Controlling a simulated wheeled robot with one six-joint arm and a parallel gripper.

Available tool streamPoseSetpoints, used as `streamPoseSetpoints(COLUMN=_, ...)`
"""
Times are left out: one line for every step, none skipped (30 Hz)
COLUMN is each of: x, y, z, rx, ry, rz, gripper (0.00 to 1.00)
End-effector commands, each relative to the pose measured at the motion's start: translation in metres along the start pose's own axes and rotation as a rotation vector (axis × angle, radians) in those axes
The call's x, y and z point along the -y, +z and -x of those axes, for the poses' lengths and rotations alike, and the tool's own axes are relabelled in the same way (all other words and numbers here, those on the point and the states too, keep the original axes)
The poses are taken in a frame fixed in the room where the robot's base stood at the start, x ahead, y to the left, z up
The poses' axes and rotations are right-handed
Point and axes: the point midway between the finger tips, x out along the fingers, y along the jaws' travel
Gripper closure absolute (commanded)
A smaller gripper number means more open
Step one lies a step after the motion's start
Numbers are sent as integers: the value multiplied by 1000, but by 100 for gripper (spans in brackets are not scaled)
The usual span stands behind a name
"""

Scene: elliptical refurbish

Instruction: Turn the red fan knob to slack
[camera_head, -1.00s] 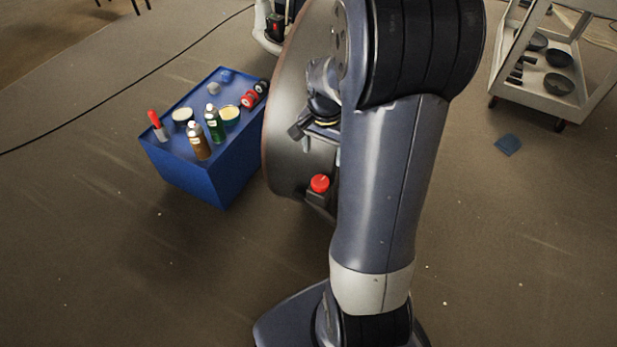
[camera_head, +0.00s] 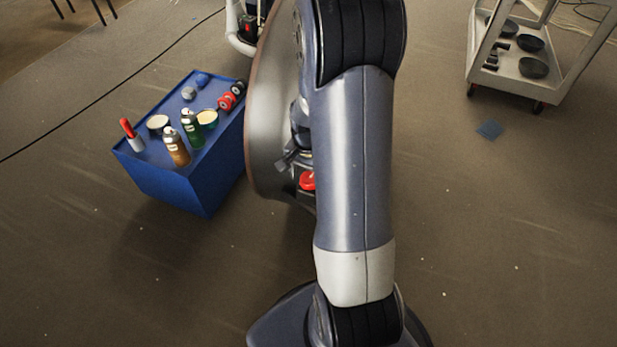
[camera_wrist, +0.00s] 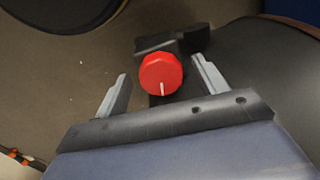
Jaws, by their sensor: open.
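The red fan knob (camera_wrist: 161,73) shows in the wrist view as a round red cap with a white mark pointing toward the bottom of the picture. It sits on a dark bracket (camera_wrist: 172,42). My gripper (camera_wrist: 160,85) is open, with one finger on each side of the knob and a gap visible on both sides. The knob appears between and slightly beyond the fingers; I cannot tell its exact depth. In the head view the knob (camera_head: 307,180) is partly hidden behind my arm, and my gripper is mostly hidden there.
A large grey disc-shaped body (camera_head: 268,110) stands beside my arm. A blue box (camera_head: 190,180) with bottles, tins and a red-handled tool is left of it. A white cart (camera_head: 545,75) with dark pans stands at upper right. The floor at right is mostly clear.

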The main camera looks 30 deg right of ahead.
Motion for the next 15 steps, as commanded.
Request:
streamPoseSetpoints(x=0, y=0, z=-2, rx=1, ry=1, rz=0, gripper=32)
streamPoseSetpoints(x=0, y=0, z=-3, rx=1, ry=0, rz=0, gripper=32)
streamPoseSetpoints(x=0, y=0, z=-3, rx=0, ry=0, rz=0, gripper=32)
streamPoseSetpoints(x=0, y=0, z=-3, rx=0, ry=0, rz=0, gripper=32)
streamPoseSetpoints(x=0, y=0, z=-3, rx=0, ry=0, rz=0, gripper=32)
streamPoseSetpoints(x=0, y=0, z=-3, rx=0, ry=0, rz=0, gripper=32)
streamPoseSetpoints(x=0, y=0, z=-3, rx=0, ry=0, rz=0, gripper=32)
streamPoseSetpoints(x=0, y=0, z=-3, rx=0, ry=0, rz=0, gripper=32)
streamPoseSetpoints(x=0, y=0, z=-3, rx=0, ry=0, rz=0, gripper=32)
streamPoseSetpoints(x=0, y=0, z=-3, rx=0, ry=0, rz=0, gripper=34)
streamPoseSetpoints(x=0, y=0, z=-3, rx=0, ry=0, rz=0, gripper=37)
streamPoseSetpoints(x=0, y=0, z=-3, rx=0, ry=0, rz=0, gripper=40)
streamPoseSetpoints(x=0, y=0, z=-3, rx=0, ry=0, rz=0, gripper=42)
streamPoseSetpoints(x=0, y=0, z=-3, rx=0, ry=0, rz=0, gripper=45)
streamPoseSetpoints(x=0, y=0, z=-3, rx=0, ry=0, rz=0, gripper=48)
